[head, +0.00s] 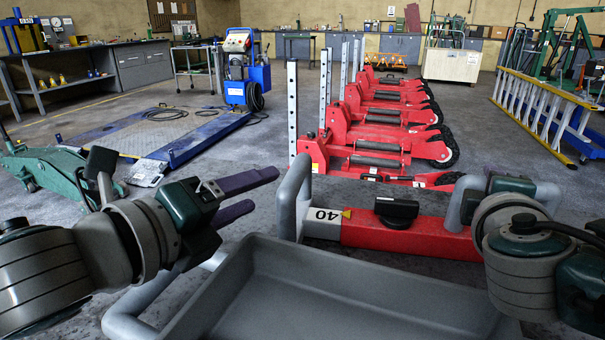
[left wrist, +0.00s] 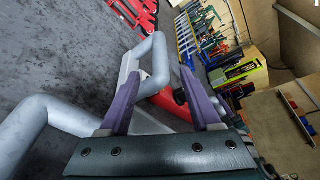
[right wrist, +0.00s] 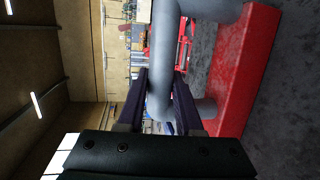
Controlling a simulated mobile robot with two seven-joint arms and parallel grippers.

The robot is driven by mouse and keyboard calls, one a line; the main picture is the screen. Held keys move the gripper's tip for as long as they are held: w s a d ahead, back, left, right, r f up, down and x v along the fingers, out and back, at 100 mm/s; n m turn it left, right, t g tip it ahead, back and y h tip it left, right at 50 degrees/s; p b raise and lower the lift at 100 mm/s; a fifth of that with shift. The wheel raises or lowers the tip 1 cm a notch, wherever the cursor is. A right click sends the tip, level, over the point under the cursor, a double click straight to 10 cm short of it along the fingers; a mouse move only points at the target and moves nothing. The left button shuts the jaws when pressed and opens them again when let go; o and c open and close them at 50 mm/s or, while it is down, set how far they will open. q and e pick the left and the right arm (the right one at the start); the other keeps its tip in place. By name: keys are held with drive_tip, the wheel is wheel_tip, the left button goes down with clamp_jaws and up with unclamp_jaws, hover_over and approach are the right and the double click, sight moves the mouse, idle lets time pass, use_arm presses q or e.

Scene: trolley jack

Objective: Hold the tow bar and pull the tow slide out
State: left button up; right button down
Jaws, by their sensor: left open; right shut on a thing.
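The tow bar (head: 415,238) is a red beam lying across the front, with a black knob (head: 396,211) on top. The pale tow slide (head: 321,229), marked 40, shows at its left end. A grey tube handle (head: 287,205) stands at the slide's end. My left gripper (head: 262,190) is open and empty, its purple fingers pointing toward that handle; in the left wrist view the handle (left wrist: 154,62) shows ahead between the fingers. My right gripper (right wrist: 160,82) is shut on the bar's right grey handle (right wrist: 163,45), fixed to the red beam. Its fingers are hidden in the head view.
A grey tray (head: 260,290) with a tube rail fills the front, below the tow bar. Several red jacks (head: 375,145) stand in a row behind. A green trolley jack (head: 50,165) is at left, a yellow ladder (head: 545,110) at right.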

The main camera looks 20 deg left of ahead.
sight(295, 176)
use_arm(q)
drive_tip(key=x, duration=1)
drive_tip(key=shift+w+f, duration=0.1)
drive_tip(key=shift+w, duration=0.2)
drive_tip(key=shift+c, duration=0.3)
clamp_jaws()
idle(0.8)
